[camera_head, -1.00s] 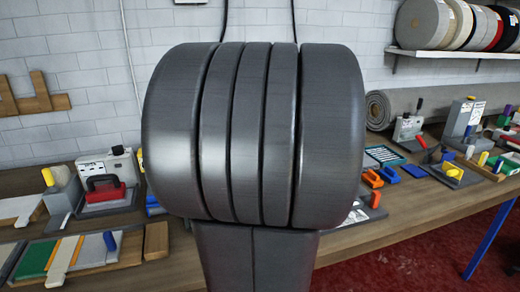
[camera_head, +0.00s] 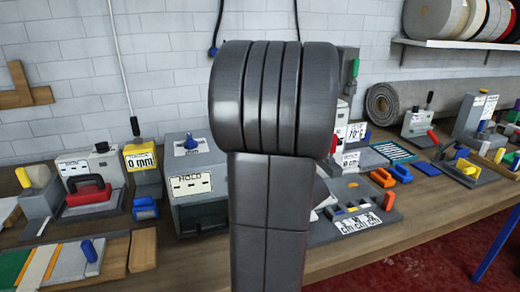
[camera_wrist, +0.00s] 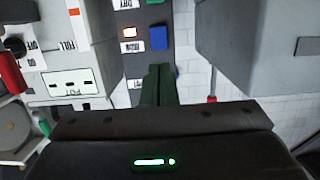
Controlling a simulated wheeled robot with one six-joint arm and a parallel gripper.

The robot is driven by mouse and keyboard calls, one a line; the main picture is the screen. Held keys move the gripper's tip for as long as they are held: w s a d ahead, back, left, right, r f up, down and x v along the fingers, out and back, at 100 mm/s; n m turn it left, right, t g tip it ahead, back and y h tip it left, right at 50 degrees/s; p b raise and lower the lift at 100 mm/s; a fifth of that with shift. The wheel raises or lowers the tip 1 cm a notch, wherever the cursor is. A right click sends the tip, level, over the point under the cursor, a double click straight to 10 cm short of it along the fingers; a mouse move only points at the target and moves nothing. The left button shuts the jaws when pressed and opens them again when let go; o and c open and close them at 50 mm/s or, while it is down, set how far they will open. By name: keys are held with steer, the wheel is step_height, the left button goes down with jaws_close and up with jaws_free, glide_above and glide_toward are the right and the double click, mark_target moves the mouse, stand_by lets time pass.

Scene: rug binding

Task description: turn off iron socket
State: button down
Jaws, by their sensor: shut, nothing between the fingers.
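In the wrist view a dark grey socket strip (camera_wrist: 143,65) runs up the middle, with white labels too blurred to read surely. In the head view my arm hides the gripper and most of the strip; a grey panel with a green part (camera_head: 356,67) shows beside the arm.
A grey box marked HOLD (camera_head: 192,187) stands left of my arm on the wooden bench (camera_head: 400,213). In the wrist view a white machine (camera_wrist: 70,60) is close on the left and a grey box (camera_wrist: 250,45) close on the right.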

steer(key=p+x, duration=0.2)
steer(key=x, duration=1.2)
steer(key=shift+f+b, duration=0.15)
steer(key=shift+b, duration=0.15)
steer(key=b, duration=0.2)
steer(key=t+b, duration=0.1)
steer(key=b, duration=0.1)
steer(key=shift+w+f, duration=0.15)
steer(key=shift+f, duration=0.15)
steer(key=t+b, duration=0.1)
steer(key=b, duration=0.4)
steer(key=t+y+b, duration=0.1)
steer(key=b, duration=0.3)
steer(key=shift+a+f+t+b, duration=0.15)
steer(key=shift+t+b, duration=0.15)
steer(key=shift+b, duration=0.05)
steer(key=r+v, duration=0.1)
steer(key=v, duration=0.6)
steer(key=shift+s+d+f, duration=0.2)
steer(key=shift+s, duration=0.05)
